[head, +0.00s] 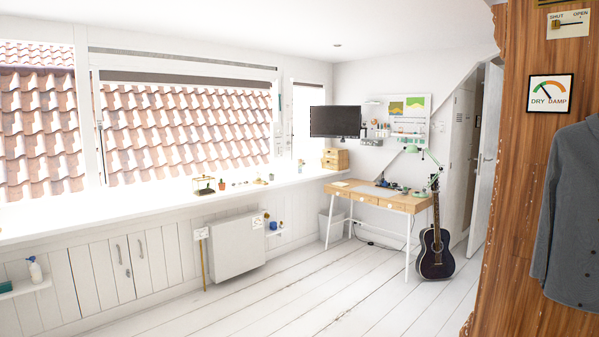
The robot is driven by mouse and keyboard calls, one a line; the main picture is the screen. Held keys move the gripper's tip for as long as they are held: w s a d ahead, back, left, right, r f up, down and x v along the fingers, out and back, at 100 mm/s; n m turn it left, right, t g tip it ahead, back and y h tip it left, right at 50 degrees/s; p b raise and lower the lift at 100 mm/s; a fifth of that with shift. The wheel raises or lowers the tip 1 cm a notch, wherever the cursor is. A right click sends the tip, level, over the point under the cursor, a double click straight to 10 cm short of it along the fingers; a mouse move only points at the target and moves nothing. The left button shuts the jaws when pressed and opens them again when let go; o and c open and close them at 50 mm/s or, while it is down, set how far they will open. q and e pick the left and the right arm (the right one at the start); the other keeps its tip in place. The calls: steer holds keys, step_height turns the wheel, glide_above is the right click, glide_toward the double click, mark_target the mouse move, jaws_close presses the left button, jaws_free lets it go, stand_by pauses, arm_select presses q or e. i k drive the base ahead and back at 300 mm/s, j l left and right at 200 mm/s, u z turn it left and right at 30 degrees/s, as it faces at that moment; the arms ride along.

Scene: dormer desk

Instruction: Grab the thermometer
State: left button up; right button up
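I cannot make out a thermometer for certain in the head view. A square dial marked DRY and DAMP (549,94) hangs on the wooden panel at the right. A small round-faced item (258,220) sits at the top right corner of the white heater panel (235,248); it is too small to identify. Many small items on the desk and wall board are also too small to tell. Neither of my grippers is in view.
A wooden desk (398,200) stands at the back with a guitar (436,250) beside it. A long white sill (100,217) with small items runs under the windows. The wooden panel (510,180) with a grey jacket (570,215) stands close at right. The plank floor (310,290) is clear.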

mark_target(298, 160)
steer(key=i+z, duration=0.2)
steer(key=i, duration=4.25)
steer(key=l, duration=0.05)
